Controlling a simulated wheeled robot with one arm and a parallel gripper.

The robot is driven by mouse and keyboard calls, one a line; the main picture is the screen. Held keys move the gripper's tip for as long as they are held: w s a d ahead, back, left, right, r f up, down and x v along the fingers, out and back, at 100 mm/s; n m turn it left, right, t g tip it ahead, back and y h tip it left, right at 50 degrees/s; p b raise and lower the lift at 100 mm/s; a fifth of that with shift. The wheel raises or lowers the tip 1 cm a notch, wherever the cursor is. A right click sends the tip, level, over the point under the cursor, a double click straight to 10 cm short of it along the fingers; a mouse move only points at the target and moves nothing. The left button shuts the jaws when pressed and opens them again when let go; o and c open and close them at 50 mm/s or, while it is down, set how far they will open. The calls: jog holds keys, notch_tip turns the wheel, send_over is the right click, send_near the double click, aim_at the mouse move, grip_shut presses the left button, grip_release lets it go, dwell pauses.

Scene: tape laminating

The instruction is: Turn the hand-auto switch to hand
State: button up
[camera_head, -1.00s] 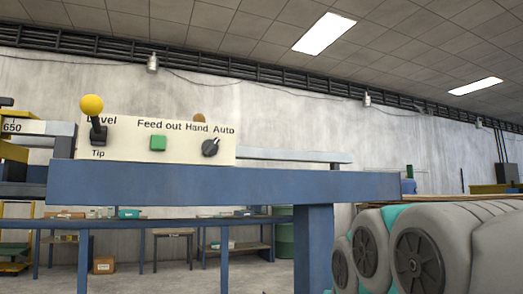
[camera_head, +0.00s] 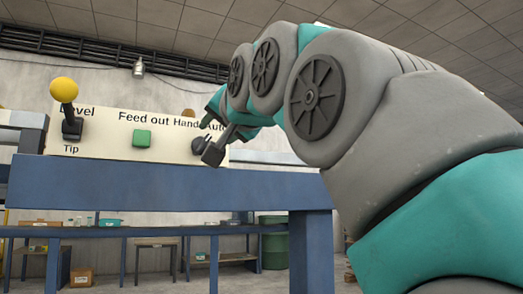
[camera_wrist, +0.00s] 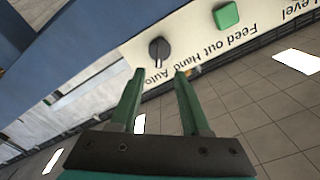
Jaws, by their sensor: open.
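The hand-auto switch is a dark round knob on the white control panel (camera_head: 100,138), at the panel's right end below the "Hand" and "Auto" labels. In the wrist view the knob (camera_wrist: 159,50) shows upside down, just beyond my fingertips and roughly centred between them. A pale line on it points toward the lettering; I cannot tell exactly which label it marks. My gripper (camera_wrist: 157,73) is open and empty, its two green fingers spread either side of the knob's line and apart from it. In the head view my arm partly covers the knob and the "Auto" label.
A green feed-out button (camera_head: 141,138) sits left of the switch, and a lever with a yellow ball (camera_head: 64,90) stands further left. The blue beam (camera_head: 130,185) runs below the panel. A blue workbench (camera_head: 150,231) stands behind.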

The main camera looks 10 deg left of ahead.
aim_at(205, 141)
jog(key=shift+p+x, duration=0.5)
jog(key=shift+x, duration=2.95)
jog(key=shift+f, duration=0.1)
jog(key=shift+c, duration=0.3)
jog(key=shift+w, duration=0.1)
grip_shut()
